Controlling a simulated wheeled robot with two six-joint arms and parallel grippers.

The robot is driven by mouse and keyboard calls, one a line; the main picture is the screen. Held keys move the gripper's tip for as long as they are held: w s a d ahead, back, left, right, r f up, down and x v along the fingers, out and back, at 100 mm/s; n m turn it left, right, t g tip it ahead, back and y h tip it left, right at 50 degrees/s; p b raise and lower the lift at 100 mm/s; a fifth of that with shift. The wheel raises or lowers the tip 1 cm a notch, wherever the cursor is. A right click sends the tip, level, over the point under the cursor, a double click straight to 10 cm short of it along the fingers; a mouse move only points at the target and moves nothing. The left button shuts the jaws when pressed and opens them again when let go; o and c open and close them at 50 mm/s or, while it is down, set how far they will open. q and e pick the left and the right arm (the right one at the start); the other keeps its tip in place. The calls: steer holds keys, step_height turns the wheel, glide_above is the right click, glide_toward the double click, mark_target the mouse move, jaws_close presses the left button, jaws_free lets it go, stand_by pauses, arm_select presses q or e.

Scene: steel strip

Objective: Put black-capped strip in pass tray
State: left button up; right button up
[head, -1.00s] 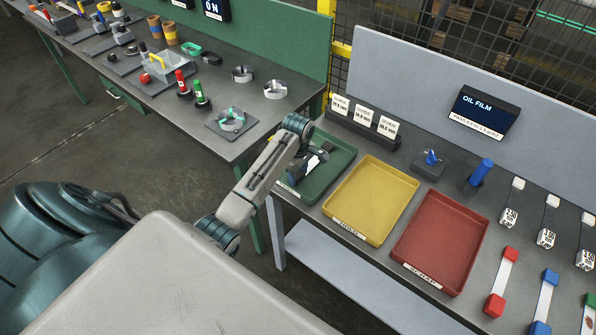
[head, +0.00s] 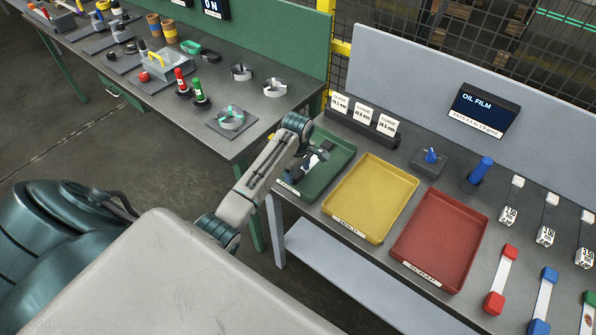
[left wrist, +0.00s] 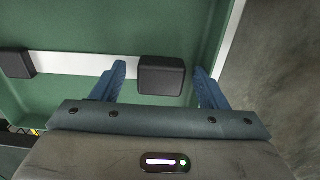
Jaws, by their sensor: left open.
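The black-capped strip is a pale flat bar (left wrist: 85,66) with a black block at each end. It lies in the green tray (head: 340,176), whose floor also fills much of the left wrist view (left wrist: 100,25). One black cap (left wrist: 162,76) is between the fingers of my left gripper (left wrist: 158,71), with a gap on each side; the other cap (left wrist: 16,63) is at the left. My left gripper (head: 309,167) is open, low over the green tray in the head view, and partly hides the strip there. My right gripper is not in view.
A yellow tray (head: 372,195) and a red tray (head: 440,240) stand to the right of the green one. Red-, blue- and green-capped strips (head: 502,278) lie farther right. A gauge-card rack (head: 362,122) stands behind the trays. A cluttered bench (head: 225,145) is at the left.

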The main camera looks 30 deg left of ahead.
arm_select(q)
steer(key=shift+r, duration=0.1)
step_height(320, 180, up, 8)
steer(key=b, duration=0.2)
steer(key=shift+f+b, duration=0.25)
steer(key=shift+b, duration=0.15)
steer(key=shift+r+p, duration=0.85)
steer(key=shift+r, duration=0.75)
steer(key=shift+f, duration=0.1)
